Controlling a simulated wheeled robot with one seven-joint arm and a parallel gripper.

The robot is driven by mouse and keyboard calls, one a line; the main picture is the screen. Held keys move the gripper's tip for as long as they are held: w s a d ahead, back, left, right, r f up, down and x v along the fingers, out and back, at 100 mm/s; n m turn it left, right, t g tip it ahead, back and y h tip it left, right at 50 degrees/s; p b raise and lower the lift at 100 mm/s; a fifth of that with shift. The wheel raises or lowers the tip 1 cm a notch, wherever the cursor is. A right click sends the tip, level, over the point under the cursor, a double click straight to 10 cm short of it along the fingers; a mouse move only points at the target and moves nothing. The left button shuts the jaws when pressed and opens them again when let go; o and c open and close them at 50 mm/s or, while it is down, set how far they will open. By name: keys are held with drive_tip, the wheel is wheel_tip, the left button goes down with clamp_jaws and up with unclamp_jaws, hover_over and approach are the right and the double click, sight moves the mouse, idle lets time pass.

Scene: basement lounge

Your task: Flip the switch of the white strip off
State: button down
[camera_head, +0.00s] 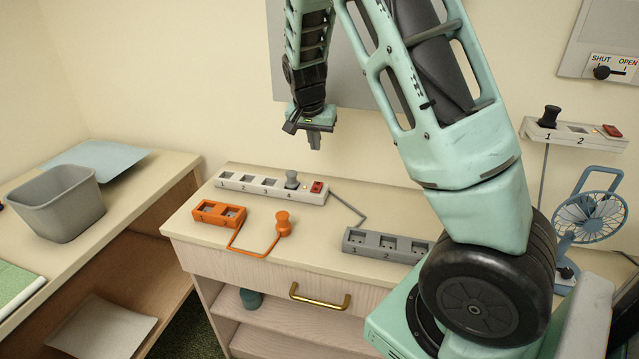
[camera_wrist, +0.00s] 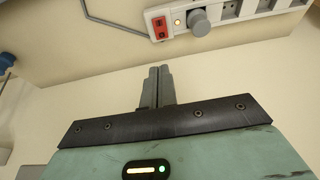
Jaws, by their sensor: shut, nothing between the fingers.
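A white power strip (camera_head: 262,185) with numbered sockets lies at the back of the desk. A grey plug (camera_head: 292,180) stands in socket 4, and the red switch (camera_head: 317,187) is at its right end. In the wrist view the red switch (camera_wrist: 159,27) has a lit lamp (camera_wrist: 177,22) beside it, next to the grey plug (camera_wrist: 200,23). My gripper (camera_head: 314,143) is shut and empty, pointing down above the strip's right end and apart from it. In the wrist view the closed fingertips (camera_wrist: 160,73) sit short of the switch. The rocker's tilt is too small to tell.
An orange strip (camera_head: 219,213) and its loose plug (camera_head: 283,223) lie in front. A grey strip (camera_head: 387,245) is right. Another pale strip (camera_head: 565,133) with a black plug and red switch is on the right wall, above a blue fan (camera_head: 590,215). A grey bin (camera_head: 58,204) stands left.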

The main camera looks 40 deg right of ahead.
sight(320, 184)
drive_tip(key=shift+d+r, duration=0.1)
idle(0.3)
drive_tip(key=p+x, duration=0.2)
drive_tip(key=x, duration=1.1)
drive_tip(key=shift+s, duration=0.15)
drive_tip(key=shift+f, duration=0.6)
